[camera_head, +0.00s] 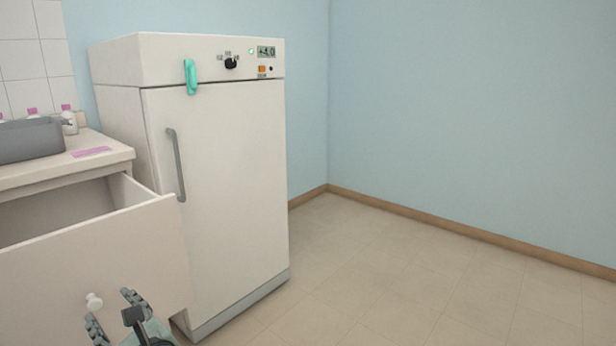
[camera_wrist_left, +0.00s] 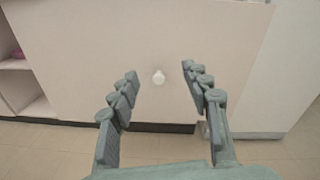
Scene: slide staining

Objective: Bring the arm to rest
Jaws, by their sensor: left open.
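My left gripper (camera_head: 113,314) is at the bottom left of the head view, in front of the pulled-out drawer (camera_head: 160,250). Its two fingers are apart, with nothing between them. In the left wrist view the open gripper (camera_wrist_left: 163,88) faces the drawer front (camera_wrist_left: 150,40). The white round knob (camera_wrist_left: 158,77) appears between the fingertips there, with the fingers not closed on it. The knob (camera_head: 94,301) also shows in the head view, just above the gripper. My right gripper is in neither view.
A white fridge (camera_head: 225,180) with a grey handle stands right of the drawer. A grey bin (camera_head: 30,141), white bottles with pink caps (camera_head: 68,120) and a pink sheet (camera_head: 91,152) are on the counter (camera_head: 110,158). The floor (camera_head: 430,270) at the right is clear.

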